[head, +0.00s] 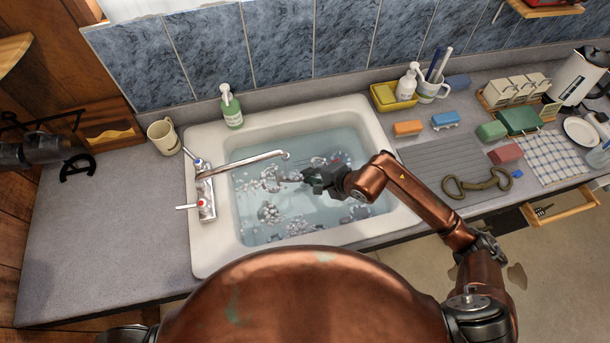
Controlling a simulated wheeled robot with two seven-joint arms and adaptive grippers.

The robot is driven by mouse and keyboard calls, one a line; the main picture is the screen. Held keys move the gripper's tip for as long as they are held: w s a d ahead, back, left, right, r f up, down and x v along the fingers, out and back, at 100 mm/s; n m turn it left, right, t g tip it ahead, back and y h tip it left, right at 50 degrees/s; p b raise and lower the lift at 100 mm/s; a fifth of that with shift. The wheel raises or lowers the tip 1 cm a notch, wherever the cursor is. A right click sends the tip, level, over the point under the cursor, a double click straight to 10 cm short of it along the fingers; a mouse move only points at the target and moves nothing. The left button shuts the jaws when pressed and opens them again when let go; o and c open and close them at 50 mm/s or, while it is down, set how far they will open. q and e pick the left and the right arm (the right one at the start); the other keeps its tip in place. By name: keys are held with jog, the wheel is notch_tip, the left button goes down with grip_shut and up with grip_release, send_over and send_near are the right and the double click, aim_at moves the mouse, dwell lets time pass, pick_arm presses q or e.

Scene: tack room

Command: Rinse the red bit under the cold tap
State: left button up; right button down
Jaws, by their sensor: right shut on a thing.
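My right gripper (318,181) is over the filled sink (395,205), just right of and nearer than the end of the tap spout. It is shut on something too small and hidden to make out. I cannot pick out a red bit for certain. The chrome tap (205,190) stands at the sink's left rim. It has a blue-marked knob (198,162) at the back and a red-marked knob (201,203) at the front. Its spout (250,160) reaches over the water. I see no running stream. My left gripper is out of view.
Foamy water (300,215) fills the basin. A brown double-ringed metal piece (478,184) lies on the right drainer. A green soap bottle (231,108) and mug (164,137) stand beside the sink. Sponges, including a red one (505,153), lie right.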

jog(key=shift+w+d, duration=0.1)
jog(key=shift+d, duration=0.3)
jog(key=shift+d+b, duration=0.35)
jog(key=shift+b, duration=0.05)
jog(key=shift+d, duration=0.1)
jog(key=shift+a+r, duration=0.1)
jog(key=shift+a, duration=0.1)
dwell(0.3)
jog(key=shift+s+a, duration=0.2)
jog(key=shift+a, duration=0.9)
jog(key=shift+s+a, duration=0.1)
jog(key=shift+a, duration=0.35)
jog(key=shift+d, duration=0.1)
jog(key=shift+w+d+b, duration=0.3)
jog(key=shift+w+b, duration=0.15)
jog(key=shift+w, duration=0.1)
jog(key=shift+w+d+b, duration=0.3)
jog(key=shift+w+b, duration=0.1)
jog(key=shift+w, duration=0.1)
